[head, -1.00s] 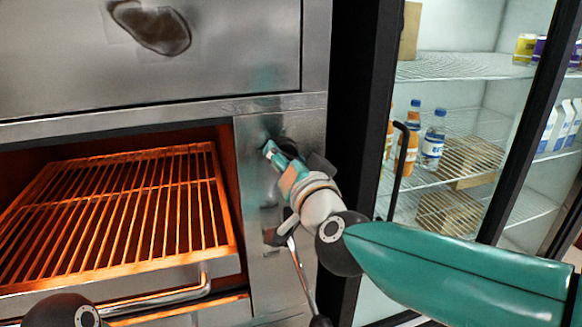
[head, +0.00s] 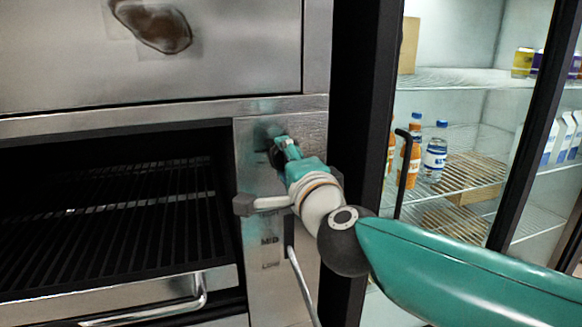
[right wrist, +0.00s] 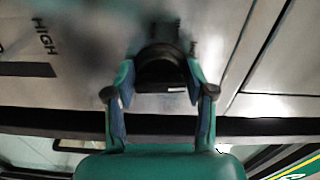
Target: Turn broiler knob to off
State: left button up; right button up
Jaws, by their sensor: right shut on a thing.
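The broiler knob (right wrist: 160,66) is black and round on the steel control panel (head: 262,215). In the right wrist view my right gripper (right wrist: 160,82) has one finger on each side of the knob and is shut on it. In the head view the right gripper (head: 283,150) reaches the upper panel from the right, and it and the arm hide most of the knob. The broiler grate (head: 120,215) is dark, with no orange glow. My left gripper is not in view.
The panel shows MID and LOW markings, and HIGH in the right wrist view. A tray handle (head: 160,306) sticks out below the grate. A glass-door fridge with bottles (head: 434,155) stands to the right, with a black door handle (head: 404,170).

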jog(key=shift+w+d+r+m, duration=0.1)
jog(key=shift+d+m, duration=0.15)
jog(key=shift+m, duration=0.35)
jog(key=o, duration=1.2)
jog(key=shift+w, duration=0.1)
jog(key=shift+a, duration=0.1)
jog(key=v, duration=1.2)
